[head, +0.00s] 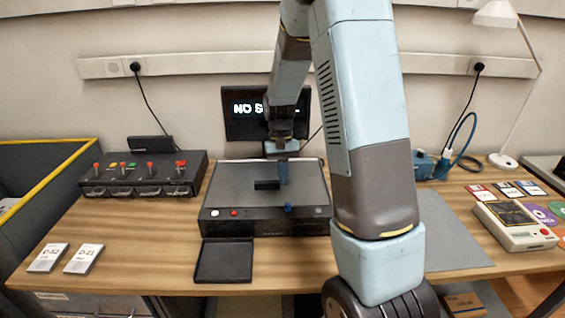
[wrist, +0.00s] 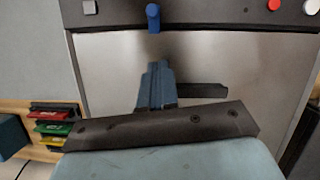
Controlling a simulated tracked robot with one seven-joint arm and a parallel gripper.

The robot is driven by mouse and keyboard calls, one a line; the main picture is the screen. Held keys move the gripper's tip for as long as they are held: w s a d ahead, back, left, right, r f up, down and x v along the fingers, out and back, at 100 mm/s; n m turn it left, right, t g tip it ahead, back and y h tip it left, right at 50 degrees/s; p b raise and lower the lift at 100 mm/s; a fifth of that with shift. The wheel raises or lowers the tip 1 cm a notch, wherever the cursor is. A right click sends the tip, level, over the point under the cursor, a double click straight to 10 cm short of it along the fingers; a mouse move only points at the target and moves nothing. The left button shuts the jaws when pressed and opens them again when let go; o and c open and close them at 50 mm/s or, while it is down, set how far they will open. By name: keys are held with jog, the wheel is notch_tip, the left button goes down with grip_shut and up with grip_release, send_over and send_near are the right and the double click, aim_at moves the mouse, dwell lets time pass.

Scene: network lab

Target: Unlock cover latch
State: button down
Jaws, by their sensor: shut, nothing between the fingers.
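A dark flat box (head: 232,190) with a plain cover lies on the table; its grey cover (wrist: 220,60) fills much of the wrist view. A small blue latch (head: 289,209) sits at the cover's front edge, and it shows at the top of the wrist view (wrist: 152,17). A black handle (head: 266,184) stands on the cover, partly hidden behind my gripper in the wrist view (wrist: 205,90). My gripper (head: 283,180) points down over the cover, behind the latch and beside the handle. Its blue fingers (wrist: 156,75) are closed together and empty, apart from the latch.
The box's front strip has a red button (head: 234,212) and a white button (head: 215,213). A black tray (head: 224,262) lies in front. A switch panel (head: 143,174) stands left, a monitor (head: 240,105) behind. My arm hides part of the right side.

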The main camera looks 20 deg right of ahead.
jog(key=s, duration=0.1)
jog(key=s+f, duration=0.2)
jog(key=shift+a, duration=0.25)
jog(key=shift+s+a+f, duration=0.1)
jog(key=shift+s+f, duration=0.05)
jog(key=shift+s, duration=0.6)
jog(key=shift+s, duration=0.1)
jog(key=shift+s+a, duration=0.2)
jog(key=shift+s, duration=0.35)
jog(key=shift+s+a, duration=0.2)
jog(key=shift+s, duration=0.35)
jog(key=shift+w, duration=0.1)
jog(key=a+v, duration=0.1)
jog(key=v, duration=1.2)
notch_tip(320, 180, up, 10)
jog(key=t, duration=0.5)
send_over(287, 205)
jog(key=s, duration=0.5)
jog(key=s+r+n+t, duration=0.1)
jog(key=s+r+t, duration=0.3)
jog(key=s, duration=0.6)
jog(key=shift+s+a+n+h, duration=0.15)
jog(key=shift+s+n+h, duration=0.15)
jog(key=shift+n, duration=0.1)
